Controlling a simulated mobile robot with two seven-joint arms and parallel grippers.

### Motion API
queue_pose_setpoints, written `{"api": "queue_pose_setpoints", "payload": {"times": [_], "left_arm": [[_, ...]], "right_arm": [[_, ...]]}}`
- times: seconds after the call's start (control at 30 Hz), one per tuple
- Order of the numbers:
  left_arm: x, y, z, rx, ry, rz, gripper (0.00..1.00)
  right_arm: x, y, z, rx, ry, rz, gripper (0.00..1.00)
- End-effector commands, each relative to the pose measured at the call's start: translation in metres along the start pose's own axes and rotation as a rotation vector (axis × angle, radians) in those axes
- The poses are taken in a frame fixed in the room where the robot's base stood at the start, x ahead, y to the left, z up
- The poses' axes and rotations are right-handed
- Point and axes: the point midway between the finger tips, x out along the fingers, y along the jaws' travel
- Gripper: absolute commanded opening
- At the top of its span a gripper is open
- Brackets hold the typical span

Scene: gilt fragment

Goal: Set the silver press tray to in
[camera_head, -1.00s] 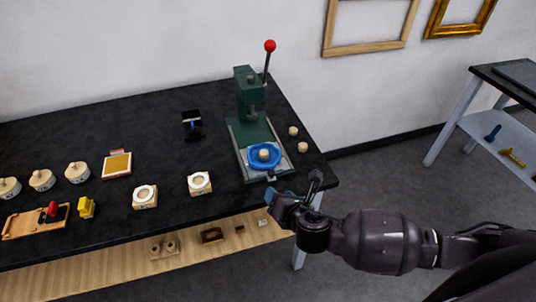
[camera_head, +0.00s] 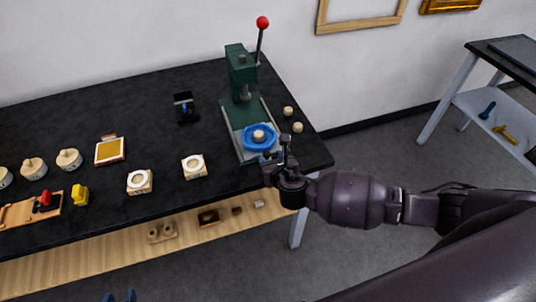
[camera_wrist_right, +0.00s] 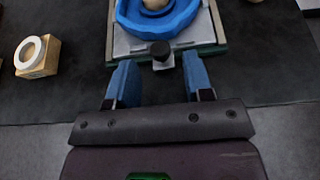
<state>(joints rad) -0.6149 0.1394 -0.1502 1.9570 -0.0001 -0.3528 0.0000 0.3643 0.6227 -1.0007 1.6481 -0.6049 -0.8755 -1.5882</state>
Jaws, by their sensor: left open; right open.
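The green press (camera_head: 241,75) stands near the right end of the black table, with a red-knobbed lever. Its silver press tray (camera_head: 239,145) sits at the front of the base, forward of the press head, and carries a blue ring (camera_head: 262,147) around a pale round piece. In the right wrist view the tray (camera_wrist_right: 123,42) has a dark knob (camera_wrist_right: 160,50) on its front edge. My right gripper (camera_head: 274,159) is open, its blue fingers (camera_wrist_right: 160,80) either side of and just short of the knob, not touching it. My left gripper (camera_head: 119,297) is open at the bottom edge, far from the press.
Two pale wooden blocks with white rings (camera_head: 194,166) (camera_head: 140,181) lie left of the tray. Two small round pieces (camera_head: 288,111) (camera_head: 297,127) lie right of the press. A black stand (camera_head: 185,107) is behind left. A wooden shelf (camera_head: 100,255) runs below the table.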

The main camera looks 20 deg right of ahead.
Motion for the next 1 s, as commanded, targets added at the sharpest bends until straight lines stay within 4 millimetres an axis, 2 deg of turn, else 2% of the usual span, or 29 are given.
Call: {"api": "queue_pose_setpoints", "payload": {"times": [0.1,0.3,0.7,1.0], "left_arm": [[0.000,0.000,-0.001,0.000,0.000,0.000,0.43],[-0.001,0.000,-0.001,0.001,-0.001,0.000,0.43],[-0.002,-0.001,0.002,0.001,-0.006,0.000,0.43],[-0.002,-0.001,0.002,0.000,-0.007,-0.001,0.43]], "right_arm": [[0.016,0.001,0.001,0.000,0.000,0.000,0.47],[0.030,0.001,0.001,0.001,0.000,0.001,0.47],[0.035,0.000,0.000,0.001,0.000,0.001,0.47],[0.035,0.000,0.000,0.001,0.000,0.001,0.01]]}}
